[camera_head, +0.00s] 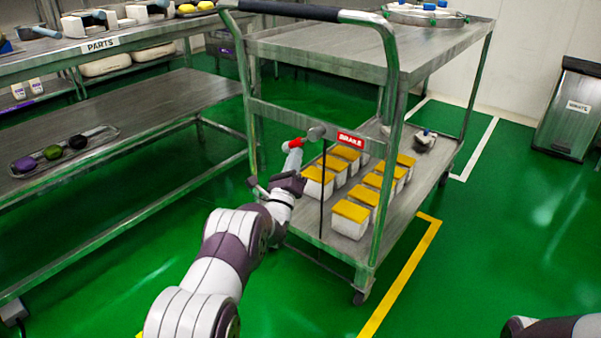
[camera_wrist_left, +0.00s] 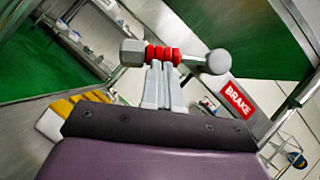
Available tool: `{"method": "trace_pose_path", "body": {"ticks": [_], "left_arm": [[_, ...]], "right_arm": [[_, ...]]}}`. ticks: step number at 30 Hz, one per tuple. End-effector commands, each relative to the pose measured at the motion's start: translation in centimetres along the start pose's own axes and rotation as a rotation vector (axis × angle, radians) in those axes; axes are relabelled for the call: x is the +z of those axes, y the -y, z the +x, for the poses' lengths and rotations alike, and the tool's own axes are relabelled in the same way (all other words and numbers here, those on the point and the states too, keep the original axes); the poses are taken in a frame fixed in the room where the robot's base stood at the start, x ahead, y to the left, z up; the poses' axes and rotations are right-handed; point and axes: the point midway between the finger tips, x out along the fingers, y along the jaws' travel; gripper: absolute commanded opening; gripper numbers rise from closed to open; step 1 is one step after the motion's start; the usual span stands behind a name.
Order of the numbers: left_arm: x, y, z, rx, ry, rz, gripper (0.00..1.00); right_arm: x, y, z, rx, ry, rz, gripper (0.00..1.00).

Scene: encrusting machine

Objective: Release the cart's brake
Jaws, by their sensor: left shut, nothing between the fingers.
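The steel cart (camera_head: 335,38) stands ahead with a curved push handle. Its brake lever (camera_head: 316,133) has a red grip and grey ends, and sits beside a red BRAKE sign (camera_head: 351,139). The lever also shows in the left wrist view (camera_wrist_left: 162,55), lying crosswise at my fingertips. My left gripper (camera_head: 293,160) is shut with nothing between its fingers. In the left wrist view its closed fingers (camera_wrist_left: 163,80) point at the red grip; whether they touch it I cannot tell. My right gripper is out of view.
The cart's lower shelf holds several white tubs with yellow lids (camera_head: 351,211). A steel shelving unit (camera_head: 150,105) with parts and a tray (camera_head: 67,150) stands at the left. A grey waste bin (camera_head: 570,108) stands at the right. Green floor is open right of the cart.

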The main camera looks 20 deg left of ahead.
Motion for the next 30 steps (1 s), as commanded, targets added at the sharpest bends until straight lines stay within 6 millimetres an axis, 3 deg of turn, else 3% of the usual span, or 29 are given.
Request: {"method": "trace_pose_path", "body": {"ticks": [4,12,19,30], "left_arm": [[0.7,-0.6,0.5,-0.069,0.001,0.1,0.0],[2.2,-0.9,1.5,-0.064,0.001,0.093,0.0],[3.2,-1.0,2.2,-0.139,0.0,0.209,0.0],[4.1,-0.8,2.7,-0.136,-0.001,0.204,0.0]], "right_arm": [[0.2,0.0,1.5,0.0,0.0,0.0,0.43],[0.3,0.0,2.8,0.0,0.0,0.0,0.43],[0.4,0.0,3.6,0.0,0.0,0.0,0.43],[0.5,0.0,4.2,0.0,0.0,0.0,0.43]]}}
